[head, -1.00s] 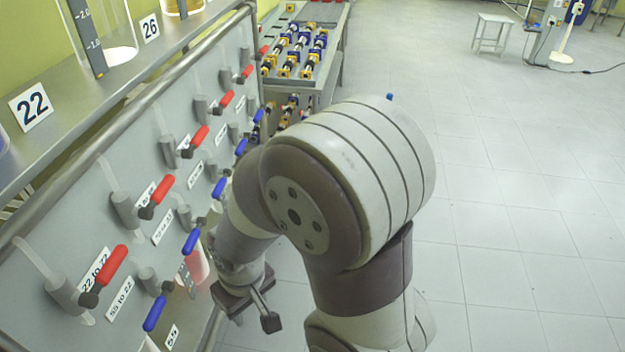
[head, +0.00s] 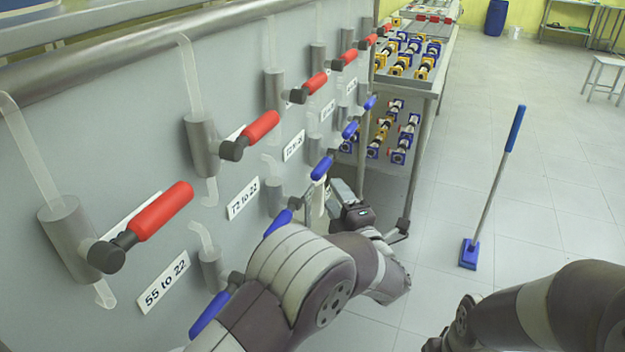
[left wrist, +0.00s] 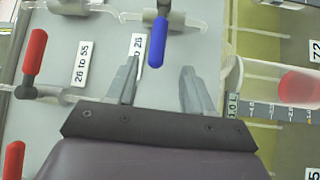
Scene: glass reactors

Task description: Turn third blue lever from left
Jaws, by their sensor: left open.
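Blue levers line the lower row of the grey panel. In the head view the nearest blue lever (head: 208,315) and the second blue lever (head: 278,222) are partly behind my left arm. The third blue lever from left (head: 321,168) is just above my left gripper (head: 330,192). In the left wrist view my left gripper (left wrist: 158,68) is open, and a blue lever (left wrist: 157,42) points down with its tip between the fingertips. I see no clear contact. My right arm shows at lower right in the head view; its gripper is out of the picture.
Red levers (head: 162,210) stick out along the row above. A cart (head: 410,85) with blue and yellow fittings stands beyond the panel. A blue long-handled tool (head: 497,190) stands on the floor. The floor right of the panel is mostly clear.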

